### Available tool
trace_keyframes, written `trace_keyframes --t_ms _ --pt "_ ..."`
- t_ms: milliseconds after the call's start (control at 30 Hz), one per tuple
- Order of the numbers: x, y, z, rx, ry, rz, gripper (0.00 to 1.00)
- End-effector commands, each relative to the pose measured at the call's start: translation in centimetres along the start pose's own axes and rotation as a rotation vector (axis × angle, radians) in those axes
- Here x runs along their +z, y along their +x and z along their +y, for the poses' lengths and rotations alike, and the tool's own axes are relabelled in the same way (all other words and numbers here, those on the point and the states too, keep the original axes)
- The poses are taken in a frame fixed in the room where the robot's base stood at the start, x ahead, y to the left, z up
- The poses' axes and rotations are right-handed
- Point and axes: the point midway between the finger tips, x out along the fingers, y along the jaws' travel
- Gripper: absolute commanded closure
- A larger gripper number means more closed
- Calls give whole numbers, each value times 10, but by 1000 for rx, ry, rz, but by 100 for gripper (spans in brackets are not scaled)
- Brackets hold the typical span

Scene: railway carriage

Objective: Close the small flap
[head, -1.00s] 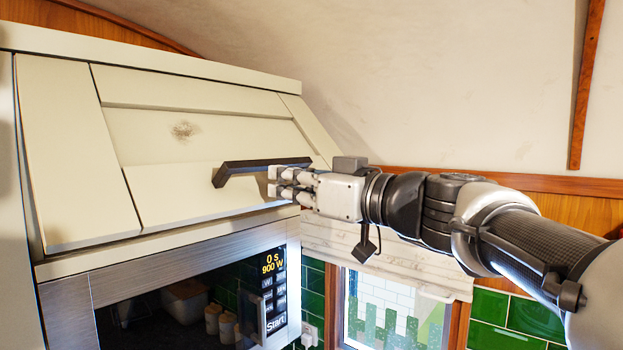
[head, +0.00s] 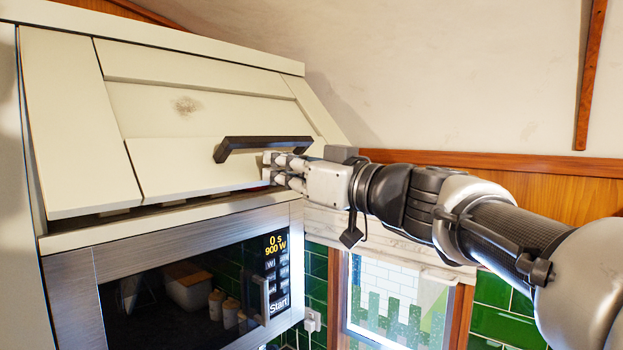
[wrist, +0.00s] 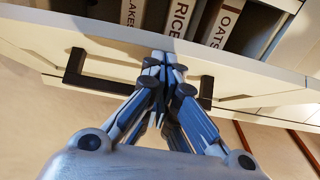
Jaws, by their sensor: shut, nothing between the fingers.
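The flap (head: 180,165) is the cream panelled cabinet front with a dark smudge, above the microwave. It stands partly open, with a dark gap along its lower edge. Its dark bar handle (head: 265,142) sits low on the panel. My gripper (head: 268,168) is shut and empty, its fingertips at the flap's lower edge near the handle's right end. In the wrist view the closed fingertips (wrist: 160,60) lie over the flap's edge (wrist: 110,48), between the two ends of the handle (wrist: 73,68). I cannot tell whether they touch it.
Boxes labelled RICE (wrist: 180,18) and OATS (wrist: 222,22) stand inside the cabinet. The microwave (head: 190,290) is directly below. A green-tiled wall (head: 497,312) and a window (head: 395,305) are to the lower right. The pale curved wall (head: 450,75) leaves free room at right.

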Motion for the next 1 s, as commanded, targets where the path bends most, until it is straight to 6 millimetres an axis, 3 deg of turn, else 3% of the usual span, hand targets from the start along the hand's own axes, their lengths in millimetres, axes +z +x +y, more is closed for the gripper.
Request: trace_keyframes --t_ms 33,200,633,1000 --pt "14 3 0 -2 1 11 100" --pt "30 13 0 -2 1 63 100" --pt "58 47 0 -1 3 208 100" --pt "80 83 0 -2 2 210 100"
